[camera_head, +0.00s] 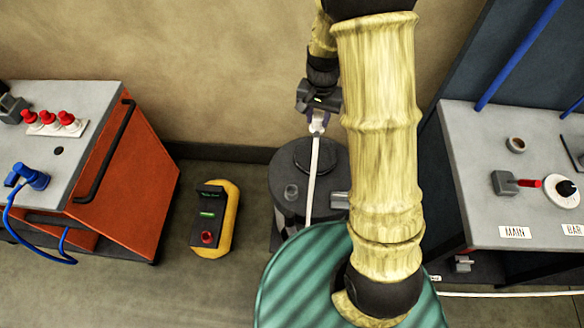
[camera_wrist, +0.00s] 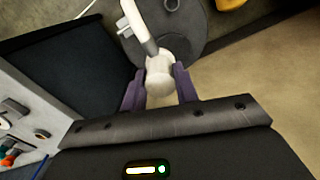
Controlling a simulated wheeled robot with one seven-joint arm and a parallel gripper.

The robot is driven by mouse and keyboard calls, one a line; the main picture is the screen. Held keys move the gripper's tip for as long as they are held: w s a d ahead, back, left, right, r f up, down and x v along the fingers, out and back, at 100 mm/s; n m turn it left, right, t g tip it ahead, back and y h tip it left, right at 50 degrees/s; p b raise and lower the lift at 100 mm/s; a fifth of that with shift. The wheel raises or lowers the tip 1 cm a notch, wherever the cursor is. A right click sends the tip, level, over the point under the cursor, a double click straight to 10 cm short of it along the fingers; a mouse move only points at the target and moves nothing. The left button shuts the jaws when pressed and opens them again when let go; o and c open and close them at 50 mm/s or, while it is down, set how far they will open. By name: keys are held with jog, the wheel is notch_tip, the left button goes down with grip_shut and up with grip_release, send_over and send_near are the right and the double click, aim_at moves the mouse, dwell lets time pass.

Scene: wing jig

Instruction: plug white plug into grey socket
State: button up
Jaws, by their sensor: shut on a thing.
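My gripper (camera_head: 318,112) hangs above the dark round drum, partly beside my arm. In the wrist view its two purple fingers (camera_wrist: 159,88) are closed on the sides of the white plug (camera_wrist: 158,75). The plug also shows as a small white piece in the head view (camera_head: 318,126). Its white cable (camera_head: 312,180) runs down in front of the drum. I cannot tell for sure which fitting is the grey socket; a dark grey block (camera_head: 12,106) stands at the back left of the left cart's top.
The left orange cart (camera_head: 130,165) carries red knobs (camera_head: 48,118) and a blue plug (camera_head: 33,176) with a blue cable. A yellow-and-black box (camera_head: 215,220) stands on the floor beside the drum (camera_head: 285,188). The right bench (camera_head: 470,150) holds a red-handled switch (camera_head: 512,183).

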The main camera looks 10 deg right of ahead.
jog(key=s+a+f+m+b, duration=0.1)
jog(key=a+f+b, duration=0.1)
jog(key=f, duration=0.8)
jog(key=s+a+f+b, duration=0.1)
jog(key=a+f+b, duration=0.2)
jog(key=f, duration=0.8)
jog(key=shift+a+m, duration=0.4)
jog(key=shift+a, duration=0.8)
jog(key=shift+f, duration=0.1)
jog(key=shift+f, duration=0.1)
notch_tip(320, 180, down, 7)
jog(key=b, duration=0.6)
jog(key=shift+s, duration=0.2)
jog(key=shift+w+a+f+b, duration=0.15)
jog(key=shift+f+b, duration=0.75)
jog(key=shift+f, duration=0.5)
jog(key=shift+f, duration=0.1)
jog(key=shift+f+b, duration=0.3)
jog(key=shift+f, duration=0.05)
